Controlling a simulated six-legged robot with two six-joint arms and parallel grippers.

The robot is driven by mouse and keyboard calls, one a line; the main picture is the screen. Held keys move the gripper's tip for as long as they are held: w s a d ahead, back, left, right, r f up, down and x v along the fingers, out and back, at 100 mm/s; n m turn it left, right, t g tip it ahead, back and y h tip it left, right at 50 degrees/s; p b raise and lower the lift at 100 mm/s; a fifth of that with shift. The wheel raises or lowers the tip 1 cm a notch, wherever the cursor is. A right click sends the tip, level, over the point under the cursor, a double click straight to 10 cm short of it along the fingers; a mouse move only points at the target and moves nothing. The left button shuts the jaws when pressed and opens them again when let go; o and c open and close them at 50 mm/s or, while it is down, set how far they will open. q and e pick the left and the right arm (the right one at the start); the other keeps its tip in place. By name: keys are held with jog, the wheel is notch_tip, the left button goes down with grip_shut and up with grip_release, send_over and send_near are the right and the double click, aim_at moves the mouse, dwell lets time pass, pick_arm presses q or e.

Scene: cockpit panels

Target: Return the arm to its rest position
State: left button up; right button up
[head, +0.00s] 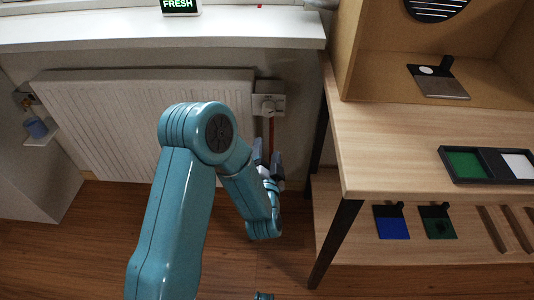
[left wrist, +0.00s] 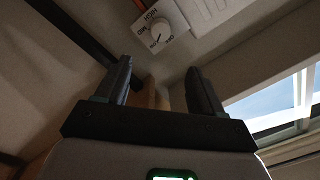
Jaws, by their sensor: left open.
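My left arm, teal, comes up from the bottom of the head view and bends down at the elbow. My left gripper (head: 268,165) is partly hidden behind its own wrist, in front of the wall below a white dial box (head: 268,105). In the left wrist view the two dark fingers of the left gripper (left wrist: 158,82) stand apart with nothing between them. The dial (left wrist: 160,32) with printed settings shows beyond the fingertips, apart from them. My right gripper is not seen.
A white radiator (head: 130,125) is behind the arm, under a windowsill (head: 230,30). A wooden table (head: 390,150) stands at the right, with a black tray (head: 490,178) and a dark leg (head: 335,240) near the wrist. Wooden floor (head: 90,250) is clear at lower left.

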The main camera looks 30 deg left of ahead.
pick_arm(q)
jog(key=shift+s+d, duration=0.2)
jog(key=shift+s, duration=0.15)
jog(key=shift+f, duration=0.1)
jog(key=s+d+f+g+h, duration=0.2)
jog(key=d+f+g+h, duration=0.15)
jog(key=f, duration=0.45)
jog(key=s+d+f+g+h, duration=0.25)
jog(key=d+f+h, duration=0.2)
jog(key=f, duration=0.35)
jog(key=s+d+f+n+g+h, duration=0.25)
jog(key=s+d+f+g, duration=0.2)
jog(key=s, duration=0.35)
jog(key=s+d+f+n+g+h, duration=0.2)
jog(key=s+d+f+g+h, duration=0.15)
jog(key=s+d, duration=0.4)
notch_tip(320, 180, up, 27)
jog(key=s+a+g+p, duration=0.1)
jog(key=s+p, duration=0.1)
jog(key=p, duration=2.4)
jog(key=shift+s+f+n, duration=0.2)
jog(key=shift+n, duration=0.15)
